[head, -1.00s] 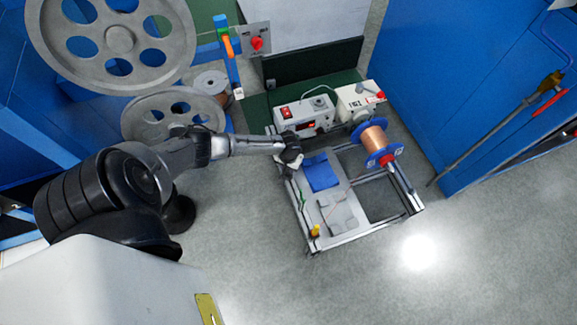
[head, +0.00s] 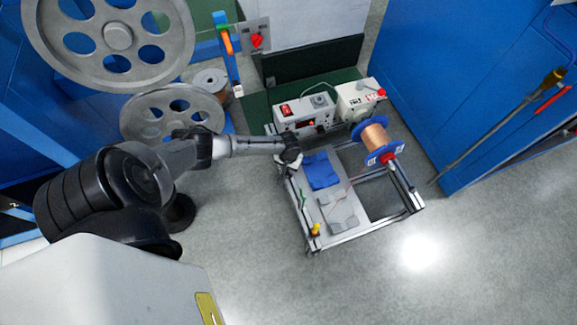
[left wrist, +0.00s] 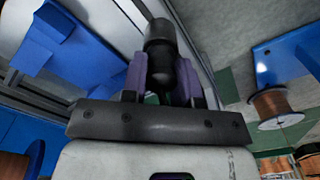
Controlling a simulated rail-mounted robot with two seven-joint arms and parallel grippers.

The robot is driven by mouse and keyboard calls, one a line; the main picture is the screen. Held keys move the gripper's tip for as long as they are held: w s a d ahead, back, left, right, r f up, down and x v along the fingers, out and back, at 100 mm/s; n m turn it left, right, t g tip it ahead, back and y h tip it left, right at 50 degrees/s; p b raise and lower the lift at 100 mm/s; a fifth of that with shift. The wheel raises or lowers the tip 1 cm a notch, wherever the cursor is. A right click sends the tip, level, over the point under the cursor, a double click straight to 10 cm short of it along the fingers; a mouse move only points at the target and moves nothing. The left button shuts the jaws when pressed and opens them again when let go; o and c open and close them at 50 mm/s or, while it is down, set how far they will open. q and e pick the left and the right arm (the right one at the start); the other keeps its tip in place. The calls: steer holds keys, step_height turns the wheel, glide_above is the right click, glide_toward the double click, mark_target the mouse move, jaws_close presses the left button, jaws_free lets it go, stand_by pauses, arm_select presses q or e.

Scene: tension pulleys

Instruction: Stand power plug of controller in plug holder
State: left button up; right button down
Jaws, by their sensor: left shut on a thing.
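My left gripper (head: 290,163) is over the left rail of the bench frame, just in front of the controller (head: 303,116), a white box with a red switch. In the left wrist view its purple-grey fingers (left wrist: 168,84) are shut on a dark, rounded piece, which looks like the power plug (left wrist: 162,48). In the head view the plug is too small and too covered by the gripper to make out. I cannot identify the plug holder for certain. My right gripper is in neither view.
A blue piece (head: 320,171) and a grey piece (head: 338,210) lie on the frame's plate. A copper wire spool (head: 374,139) and a second white unit (head: 358,99) stand to the right. Large grey pulleys (head: 118,40) are at upper left. Floor in front is clear.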

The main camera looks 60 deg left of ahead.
arm_select(q)
steer(key=o, duration=1)
step_height(320, 180, up, 14)
steer(key=p, duration=0.9)
steer(key=shift+f+p, duration=0.15)
steer(key=shift+p, duration=0.15)
